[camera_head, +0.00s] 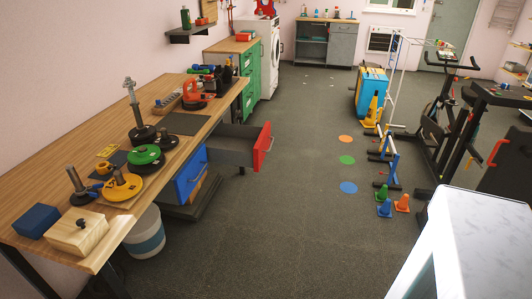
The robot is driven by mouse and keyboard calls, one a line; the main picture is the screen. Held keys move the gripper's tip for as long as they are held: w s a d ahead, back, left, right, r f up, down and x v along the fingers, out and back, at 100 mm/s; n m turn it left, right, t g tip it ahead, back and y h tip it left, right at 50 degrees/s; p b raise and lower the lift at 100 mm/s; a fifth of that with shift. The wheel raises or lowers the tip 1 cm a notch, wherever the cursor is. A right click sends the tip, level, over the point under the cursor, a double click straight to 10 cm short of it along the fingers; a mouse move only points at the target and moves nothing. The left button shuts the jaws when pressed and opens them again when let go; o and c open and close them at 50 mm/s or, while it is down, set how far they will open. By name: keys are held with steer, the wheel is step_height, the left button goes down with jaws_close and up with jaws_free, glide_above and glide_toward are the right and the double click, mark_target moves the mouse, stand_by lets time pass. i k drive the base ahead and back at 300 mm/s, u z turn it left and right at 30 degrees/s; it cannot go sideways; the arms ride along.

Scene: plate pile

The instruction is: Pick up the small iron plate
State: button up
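Several weight plates lie on the wooden workbench (60,190) at the left. A yellow plate (133,190) is near its front edge, with a small dark piece on top. A green plate (135,160) lies behind it, also with a dark piece on top. Farther back, a dark round plate (141,138) sits under an upright metal post (133,103). A small dark plate (168,142) lies right of that post. It looks like iron, but I cannot tell for sure which plate is the small iron one. My gripper is not in view.
A wooden box (78,234) and a blue box (37,221) stand at the bench's near end. An open drawer with a red front (262,147) juts into the room. A white bucket (146,237) stands below. The middle floor is largely clear; cones (402,202) stand right.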

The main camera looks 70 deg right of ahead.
mark_target(173, 141)
steer(key=k, duration=1.3)
steer(key=z, duration=4.4)
steer(key=i, duration=0.1)
steer(key=u, duration=2.75)
steer(key=i, duration=1)
